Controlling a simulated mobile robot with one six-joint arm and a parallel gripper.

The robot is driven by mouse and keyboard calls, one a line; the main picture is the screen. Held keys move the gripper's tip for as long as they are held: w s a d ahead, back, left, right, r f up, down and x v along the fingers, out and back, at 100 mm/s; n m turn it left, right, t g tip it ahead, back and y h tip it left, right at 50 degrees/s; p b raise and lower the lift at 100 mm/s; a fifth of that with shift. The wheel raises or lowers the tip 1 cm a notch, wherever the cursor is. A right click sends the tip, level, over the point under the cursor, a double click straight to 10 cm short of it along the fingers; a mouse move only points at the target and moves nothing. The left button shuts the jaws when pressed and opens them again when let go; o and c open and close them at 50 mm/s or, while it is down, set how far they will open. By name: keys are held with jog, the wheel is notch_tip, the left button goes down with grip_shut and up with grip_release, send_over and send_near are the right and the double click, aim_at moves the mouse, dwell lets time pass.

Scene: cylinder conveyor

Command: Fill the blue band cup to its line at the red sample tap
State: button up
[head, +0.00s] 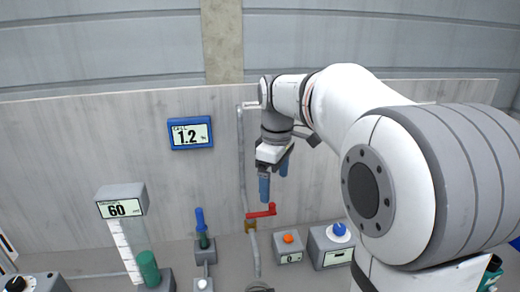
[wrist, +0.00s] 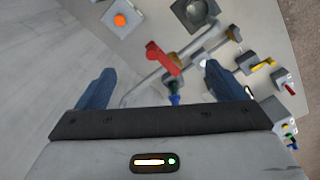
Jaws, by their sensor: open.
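The red sample tap handle (head: 262,211) sits on a brass valve on a grey pipe (head: 252,245) at the panel. It also shows in the wrist view (wrist: 164,60), between my finger tips. My gripper (head: 274,178) has two blue fingers spread apart, with nothing between them. It hangs above the tap handle in the head view, apart from it as far as I can tell. In the wrist view my gripper (wrist: 158,72) frames the handle. I cannot make out a cup with a blue band in either view.
A grey box with an orange button (head: 289,239) and one with a blue knob (head: 339,230) stand right of the tap. A blue-handled valve (head: 201,220) and a green cylinder (head: 149,268) stand left. A blue-framed display (head: 190,134) reads 1.2.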

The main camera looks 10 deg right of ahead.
aim_at(272, 205)
jog(key=shift+n, duration=0.6)
jog(key=f+b, duration=0.2)
jog(key=f, duration=0.1)
jog(key=w+f+b, duration=0.1)
jog(key=f+b, duration=0.2)
jog(key=w+f+b, duration=0.1)
jog(key=f+b, duration=0.2)
jog(key=shift+f, duration=0.25)
jog(key=shift+r, duration=0.1)
jog(key=c, duration=1.8)
jog(key=shift+c, duration=0.2)
